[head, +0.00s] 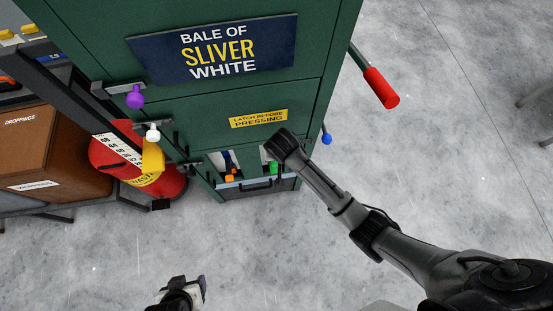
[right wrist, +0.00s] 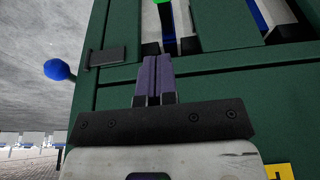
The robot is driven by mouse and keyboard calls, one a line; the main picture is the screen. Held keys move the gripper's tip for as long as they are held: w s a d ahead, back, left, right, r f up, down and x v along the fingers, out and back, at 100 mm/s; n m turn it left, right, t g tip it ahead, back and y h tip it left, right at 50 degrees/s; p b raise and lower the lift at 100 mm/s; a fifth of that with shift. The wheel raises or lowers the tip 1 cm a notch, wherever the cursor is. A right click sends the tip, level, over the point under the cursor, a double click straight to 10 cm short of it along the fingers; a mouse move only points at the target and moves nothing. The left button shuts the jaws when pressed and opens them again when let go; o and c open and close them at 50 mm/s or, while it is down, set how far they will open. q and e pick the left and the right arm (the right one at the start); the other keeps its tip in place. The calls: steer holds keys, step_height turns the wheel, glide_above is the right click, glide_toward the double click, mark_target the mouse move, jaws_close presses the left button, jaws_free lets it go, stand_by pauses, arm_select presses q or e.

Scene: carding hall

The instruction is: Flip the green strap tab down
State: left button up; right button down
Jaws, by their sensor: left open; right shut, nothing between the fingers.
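The green strap tab (head: 273,167) shows low on the front of the green press, in an opening beside the end of my right arm. In the right wrist view, a green piece (right wrist: 164,3), likely the same tab, is cut off by the top edge. My right gripper (right wrist: 153,62) is shut and empty, its purple fingers pointing toward the opening below that piece. I cannot tell whether they touch the press. In the head view its fingers are hidden behind the wrist. My left gripper (head: 184,287) is open and empty over the floor at the bottom.
Floor at the front is clear.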

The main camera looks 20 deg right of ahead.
steer(key=shift+f, duration=0.1)
steer(key=b, duration=0.3)
glide_above(277, 163)
step_height(277, 163, down, 11)
steer(key=shift+w+f, duration=0.1)
arm_select(q)
steer(key=shift+f+b, duration=0.45)
steer(key=shift+f, duration=1.5)
arm_select(e)
steer(key=shift+f, duration=1.05)
steer(key=shift+f, duration=0.1)
